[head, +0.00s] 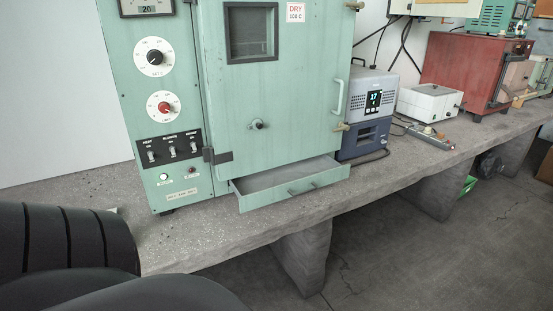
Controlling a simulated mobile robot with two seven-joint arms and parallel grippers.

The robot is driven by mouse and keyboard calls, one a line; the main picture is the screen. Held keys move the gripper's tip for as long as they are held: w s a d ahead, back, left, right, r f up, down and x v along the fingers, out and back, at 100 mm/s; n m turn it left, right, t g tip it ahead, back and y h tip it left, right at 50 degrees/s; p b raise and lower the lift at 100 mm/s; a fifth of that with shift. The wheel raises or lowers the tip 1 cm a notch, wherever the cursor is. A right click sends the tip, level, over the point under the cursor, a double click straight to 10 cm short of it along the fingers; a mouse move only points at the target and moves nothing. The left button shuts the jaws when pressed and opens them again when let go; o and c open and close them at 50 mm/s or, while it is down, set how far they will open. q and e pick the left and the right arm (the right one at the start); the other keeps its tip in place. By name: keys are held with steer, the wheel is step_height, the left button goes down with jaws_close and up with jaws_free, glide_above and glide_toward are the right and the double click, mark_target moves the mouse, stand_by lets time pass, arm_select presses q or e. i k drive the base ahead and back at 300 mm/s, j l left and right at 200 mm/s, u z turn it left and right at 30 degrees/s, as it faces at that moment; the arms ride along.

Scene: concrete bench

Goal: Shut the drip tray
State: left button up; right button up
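The drip tray (325,180) is a shallow pale green drawer at the foot of a green oven (222,110). It stands pulled out below the oven door, its inside showing from above, and it looks empty. Its front panel has a small bar handle (306,187) and hangs out near the bench's front edge. The oven door (300,90) above it looks closed. Neither of my grippers is in view. Large dark rounded parts, likely my own arm, fill the lower left corner and hide the bench there.
The oven stands on a speckled concrete bench (190,232). A blue-grey device (368,105) with a lit display stands right of it, then a white box (430,101) and a red cabinet (462,70). Concrete legs (303,258) hold up the bench. The floor in front is clear.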

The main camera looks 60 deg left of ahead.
mark_target(261, 189)
steer(key=u, duration=1.55)
steer(key=i+l+u, duration=0.15)
steer(key=i+u, duration=0.15)
steer(key=i+l+u, duration=0.25)
steer(key=i, duration=0.25)
